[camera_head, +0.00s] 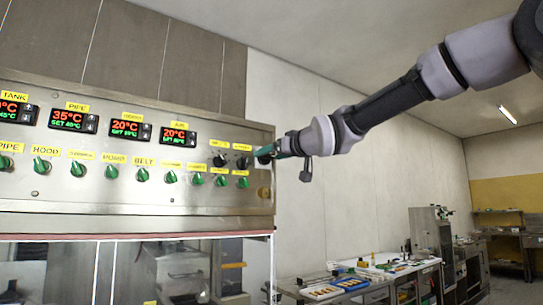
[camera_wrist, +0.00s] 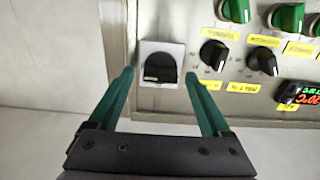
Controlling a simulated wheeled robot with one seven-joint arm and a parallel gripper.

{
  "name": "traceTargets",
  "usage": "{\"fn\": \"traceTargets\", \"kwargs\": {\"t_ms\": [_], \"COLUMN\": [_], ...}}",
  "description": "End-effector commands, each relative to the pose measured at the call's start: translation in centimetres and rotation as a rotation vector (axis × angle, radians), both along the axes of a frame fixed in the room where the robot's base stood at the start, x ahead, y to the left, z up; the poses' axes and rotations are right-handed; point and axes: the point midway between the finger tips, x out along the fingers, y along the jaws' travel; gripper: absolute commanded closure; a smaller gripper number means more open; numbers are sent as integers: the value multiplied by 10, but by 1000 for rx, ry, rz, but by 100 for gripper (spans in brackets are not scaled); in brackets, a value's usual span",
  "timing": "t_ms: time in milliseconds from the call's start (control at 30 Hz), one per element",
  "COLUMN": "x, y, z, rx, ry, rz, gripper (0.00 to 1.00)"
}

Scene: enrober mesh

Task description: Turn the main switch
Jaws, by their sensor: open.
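The main switch (camera_wrist: 160,65) is a black rotary knob on a light grey square plate, near the panel's edge in the wrist view. My gripper (camera_wrist: 159,76) is open, with one green finger on each side of the knob. Nothing is held.
Two black knobs (camera_wrist: 214,54) (camera_wrist: 262,60) sit beside the switch. Green knobs (camera_head: 143,175) and red-digit displays (camera_head: 126,130) fill the panel. A bench with trays (camera_head: 323,292) stands low at right.

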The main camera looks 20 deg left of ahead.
Motion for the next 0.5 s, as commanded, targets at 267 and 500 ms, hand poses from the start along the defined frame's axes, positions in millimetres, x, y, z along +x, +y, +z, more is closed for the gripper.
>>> {"fn": "traceTargets", "kwargs": {"t_ms": [267,500], "x": [2,2], "y": [3,3], "z": [0,0], "rx": [1,1], "ry": [1,1], "rz": [0,0], "gripper": [18,86]}}
